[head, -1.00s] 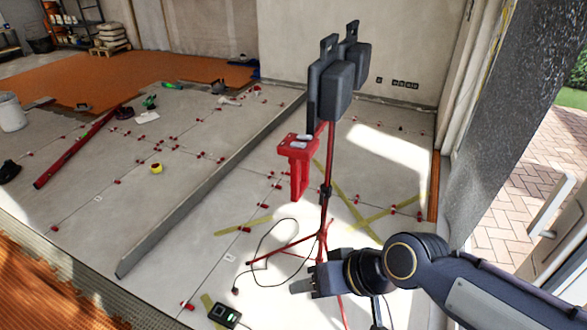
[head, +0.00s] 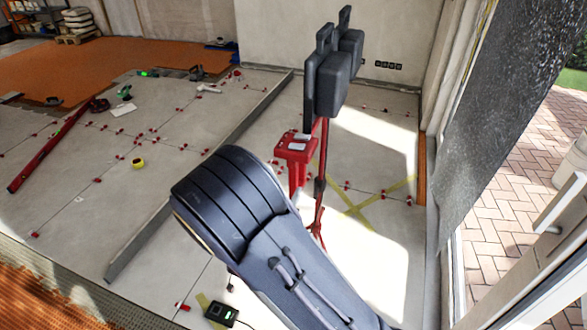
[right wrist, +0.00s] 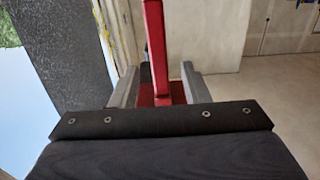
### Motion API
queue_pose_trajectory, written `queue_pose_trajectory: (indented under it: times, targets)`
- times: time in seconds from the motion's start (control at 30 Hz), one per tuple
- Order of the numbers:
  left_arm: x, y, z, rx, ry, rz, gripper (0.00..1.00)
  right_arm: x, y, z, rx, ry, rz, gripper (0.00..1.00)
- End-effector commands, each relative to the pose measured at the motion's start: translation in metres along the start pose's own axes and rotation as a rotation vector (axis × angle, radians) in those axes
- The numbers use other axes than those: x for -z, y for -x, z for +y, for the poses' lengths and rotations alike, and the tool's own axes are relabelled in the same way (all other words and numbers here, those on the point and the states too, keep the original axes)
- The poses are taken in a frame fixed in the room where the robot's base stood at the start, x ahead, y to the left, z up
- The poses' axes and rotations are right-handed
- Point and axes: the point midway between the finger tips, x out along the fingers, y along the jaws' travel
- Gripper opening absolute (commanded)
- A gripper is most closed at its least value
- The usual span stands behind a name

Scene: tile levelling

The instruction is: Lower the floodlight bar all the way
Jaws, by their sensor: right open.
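The floodlight bar (head: 309,88) with its dark lamp heads (head: 336,82) is at the top of a red stand in the head view. The red mast (head: 319,180) runs down from it, and a red bracket (head: 296,150) sits beside it. My right arm hides most of the tripod base. My right gripper is hidden behind that arm in the head view. In the right wrist view my right gripper (right wrist: 160,88) is open, and a red upright part (right wrist: 155,40) shows between its two fingers. I cannot tell whether they touch it. My left gripper is not in view.
A long grey straightedge (head: 170,220) lies across the tiled floor to the left. Red tile clips (head: 148,130), a yellow tape roll (head: 138,163) and a red level (head: 48,152) are on the tiles. A grey sheet (head: 505,130) hangs at the doorway on the right.

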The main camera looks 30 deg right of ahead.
Motion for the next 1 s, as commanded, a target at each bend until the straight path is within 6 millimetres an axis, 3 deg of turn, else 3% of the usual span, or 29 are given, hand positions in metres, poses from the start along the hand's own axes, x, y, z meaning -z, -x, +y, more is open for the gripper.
queue_pose_trajectory:
  times: [0.17,0.4,0.6,0.93,1.0]
  targets:
    - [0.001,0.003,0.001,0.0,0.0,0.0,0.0,0.005,-0.013,0.002,-0.013,0.009,0.03,0.42]
    - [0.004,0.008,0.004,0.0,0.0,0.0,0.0,0.005,-0.052,0.002,-0.012,0.01,0.027,0.42]
    - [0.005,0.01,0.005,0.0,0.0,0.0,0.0,0.005,-0.073,0.002,-0.009,0.009,0.025,0.42]
    - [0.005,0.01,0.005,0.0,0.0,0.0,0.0,0.004,-0.077,0.002,-0.007,0.009,0.025,0.42]
    - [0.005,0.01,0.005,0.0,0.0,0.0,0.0,0.004,-0.077,0.002,-0.007,0.009,0.025,0.33]
